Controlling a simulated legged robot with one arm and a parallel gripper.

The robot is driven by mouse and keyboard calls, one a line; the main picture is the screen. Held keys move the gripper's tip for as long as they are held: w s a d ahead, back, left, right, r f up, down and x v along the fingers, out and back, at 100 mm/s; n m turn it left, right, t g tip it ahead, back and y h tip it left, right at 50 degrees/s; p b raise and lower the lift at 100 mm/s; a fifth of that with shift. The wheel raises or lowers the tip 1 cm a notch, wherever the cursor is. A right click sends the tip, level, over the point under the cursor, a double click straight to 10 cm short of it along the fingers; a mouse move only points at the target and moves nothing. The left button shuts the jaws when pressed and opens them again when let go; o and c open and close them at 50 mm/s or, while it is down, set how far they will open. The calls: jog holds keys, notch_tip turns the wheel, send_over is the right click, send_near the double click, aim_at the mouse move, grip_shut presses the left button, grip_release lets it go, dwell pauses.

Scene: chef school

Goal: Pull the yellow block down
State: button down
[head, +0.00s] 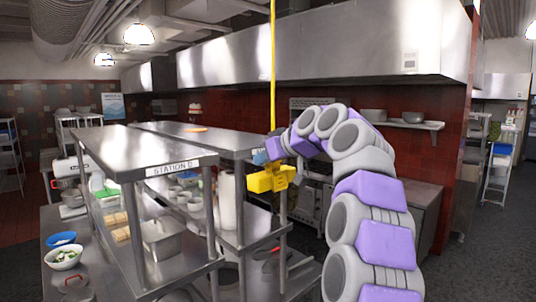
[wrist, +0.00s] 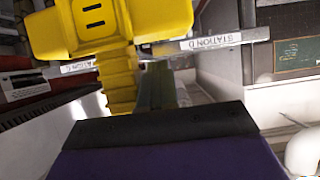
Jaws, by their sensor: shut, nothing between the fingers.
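The yellow block (head: 270,180) hangs at the lower end of a long yellow cord (head: 273,70) in the head view, beside the steel shelving. In the wrist view the yellow block (wrist: 115,25) is large at the top left, with two dark slots on its face and a ribbed yellow part below it. My gripper (head: 272,150) is at the end of the arm, just above the block in the head picture. In the wrist view my gripper (wrist: 157,75) is shut and empty, close to the block's right side. I cannot tell whether they touch.
The steel shelving marked Station D (head: 185,164) stands to the left, close to the block. A white bowl (head: 65,258) and a blue bowl (head: 62,239) sit on the lower counter. A steel hood (head: 370,45) runs overhead. Open floor (head: 485,255) lies at the right.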

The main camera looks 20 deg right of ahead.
aim_at(255, 174)
jog(key=shift+w+f, duration=0.15)
jog(key=shift+f, duration=0.4)
jog(key=shift+a+f+b, duration=0.2)
jog(key=shift+a+b, duration=0.1)
jog(key=shift+b, duration=0.1)
jog(key=f+b, duration=0.1)
jog(key=a+f+b, duration=0.1)
jog(key=shift+a+f+b, duration=0.3)
jog(key=shift+f+b, duration=0.05)
jog(key=shift+f, duration=0.05)
jog(key=f+b, duration=0.1)
jog(key=f, duration=0.1)
jog(key=d+f+b, duration=0.1)
jog(key=b, duration=0.1)
jog(key=shift+w+f, duration=0.1)
jog(key=shift+f, duration=0.3)
notch_tip(255, 174, down, 7)
jog(key=b, duration=0.6)
jog(key=shift+b, duration=0.3)
jog(key=shift+a, duration=0.1)
